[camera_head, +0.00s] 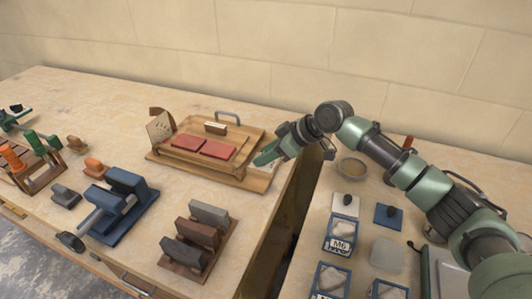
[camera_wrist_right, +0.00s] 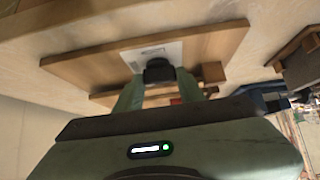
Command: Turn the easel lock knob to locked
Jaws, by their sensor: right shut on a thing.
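The wooden easel (camera_head: 258,183) stands on the left table near the wall, with two red tiles on it. My right gripper (camera_head: 266,156) is at its right side and hides the lock knob in the head view. In the right wrist view, a dark knob (camera_wrist_right: 158,70) sits in front of a white label plate (camera_wrist_right: 150,54) on the wooden board (camera_wrist_right: 95,66). The fingers of my right gripper (camera_wrist_right: 160,88) are closed on the knob, one on each side. The label's marks are too small to read, so the knob's setting cannot be told. My left gripper is not in view.
A gap separates the left table from the right table. A round bowl (camera_head: 352,168) and small blue-framed trays (camera_head: 341,235) are on the right table.

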